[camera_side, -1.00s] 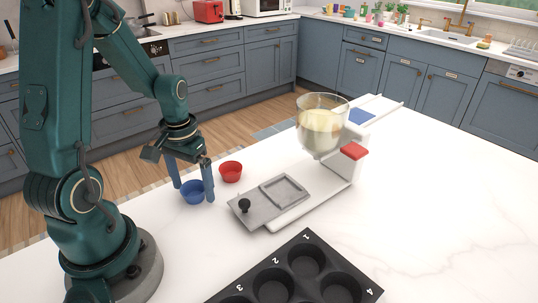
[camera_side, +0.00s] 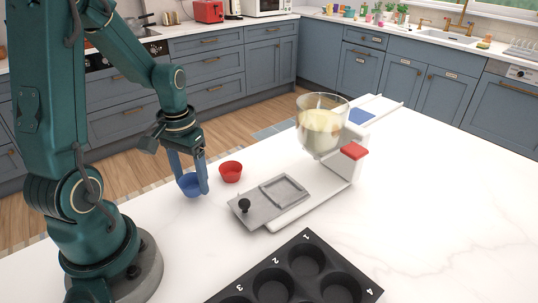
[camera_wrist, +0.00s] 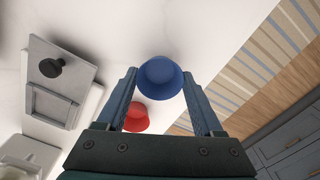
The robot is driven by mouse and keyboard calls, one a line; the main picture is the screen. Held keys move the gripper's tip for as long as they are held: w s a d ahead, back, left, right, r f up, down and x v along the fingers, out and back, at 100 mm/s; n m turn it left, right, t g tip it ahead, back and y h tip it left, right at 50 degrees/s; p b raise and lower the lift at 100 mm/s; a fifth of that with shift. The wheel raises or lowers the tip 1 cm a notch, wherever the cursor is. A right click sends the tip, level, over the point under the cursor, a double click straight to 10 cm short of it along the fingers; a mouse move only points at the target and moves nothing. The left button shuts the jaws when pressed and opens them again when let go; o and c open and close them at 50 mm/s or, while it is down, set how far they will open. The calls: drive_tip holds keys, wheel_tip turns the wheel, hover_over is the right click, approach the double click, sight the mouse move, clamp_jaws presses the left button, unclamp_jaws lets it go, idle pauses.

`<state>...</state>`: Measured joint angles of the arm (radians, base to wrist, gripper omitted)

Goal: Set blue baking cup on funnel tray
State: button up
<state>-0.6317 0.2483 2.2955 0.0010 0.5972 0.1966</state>
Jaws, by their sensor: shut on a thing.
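The blue baking cup (camera_side: 189,185) is between the fingers of my gripper (camera_side: 189,187), which is shut on it. In the wrist view the blue cup (camera_wrist: 160,78) sits between the two fingertips of my gripper (camera_wrist: 160,84). The cup looks upright, and it appears slightly above the counter. The grey funnel tray (camera_side: 267,202) with a black knob and a square recess lies to the right, under the funnel side. It also shows in the wrist view (camera_wrist: 62,80). The clear funnel (camera_side: 322,122) holds pale batter and stands on a white body.
A red baking cup (camera_side: 231,171) stands on the counter between the blue cup and the tray. A black muffin tin (camera_side: 311,246) with numbered wells lies at the front. The white counter (camera_side: 430,210) is clear to the right.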

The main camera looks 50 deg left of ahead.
wheel_tip(320, 180, up, 7)
drive_tip(key=w+r+m, duration=0.4)
drive_tip(key=m, duration=1)
hover_over(283, 190)
drive_tip(key=f, duration=0.5)
drive_tip(key=shift+s+a+f, duration=0.2)
drive_tip(key=shift+a+f, duration=0.05)
drive_tip(key=shift+f, duration=0.15)
drive_tip(key=shift+w+d+f, duration=0.15)
drive_tip(key=shift+d+f, duration=0.15)
drive_tip(key=shift+f, duration=1.85)
drive_tip(key=shift+f, duration=0.15)
drive_tip(key=o, duration=1.3)
